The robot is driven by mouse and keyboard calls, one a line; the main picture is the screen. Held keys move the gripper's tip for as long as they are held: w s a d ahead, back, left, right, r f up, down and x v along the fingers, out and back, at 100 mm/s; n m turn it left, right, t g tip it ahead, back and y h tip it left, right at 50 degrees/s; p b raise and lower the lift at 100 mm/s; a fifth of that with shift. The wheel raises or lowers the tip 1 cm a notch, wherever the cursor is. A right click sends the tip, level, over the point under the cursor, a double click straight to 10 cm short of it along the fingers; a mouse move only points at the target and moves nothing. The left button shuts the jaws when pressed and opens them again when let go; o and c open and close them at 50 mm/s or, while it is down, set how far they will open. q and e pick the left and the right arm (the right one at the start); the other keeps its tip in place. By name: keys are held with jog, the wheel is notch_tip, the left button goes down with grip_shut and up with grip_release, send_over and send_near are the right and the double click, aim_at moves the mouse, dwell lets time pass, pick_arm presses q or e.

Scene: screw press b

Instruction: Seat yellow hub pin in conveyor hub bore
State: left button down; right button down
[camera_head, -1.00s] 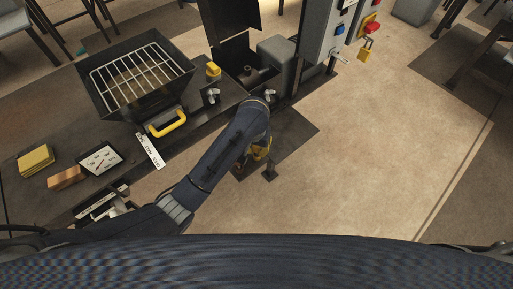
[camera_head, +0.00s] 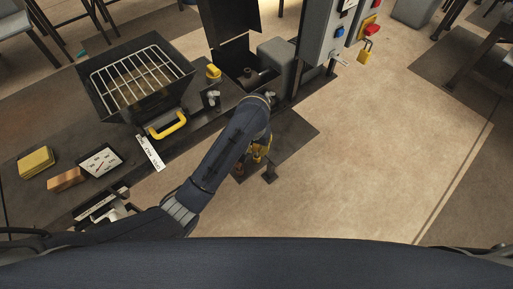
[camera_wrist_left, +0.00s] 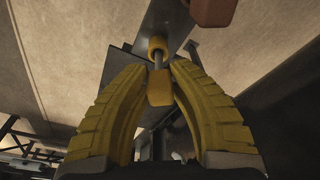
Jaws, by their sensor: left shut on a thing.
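My left gripper (camera_wrist_left: 160,70) has yellow ribbed fingers and is shut on the yellow hub pin (camera_wrist_left: 160,88). In the left wrist view the pin shows a yellow block between the fingers, a short grey shaft and a yellow collar (camera_wrist_left: 158,47) beyond the fingertips. In the head view my left gripper (camera_head: 258,153) is low beside the dark bench, mostly behind my forearm, over a dark plate (camera_head: 292,131). I cannot make out the conveyor hub bore in either view, or whether the pin touches it. My right gripper is not in view.
A dark bin with a wire rack (camera_head: 140,75) and yellow handle (camera_head: 167,126) stands on the bench. A yellow sponge-like block (camera_head: 36,161) lies at left. The floor at right is clear.

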pick_arm(q)
jog(key=shift+r, duration=0.6)
dwell(0.3)
jog(key=shift+r, duration=1.4)
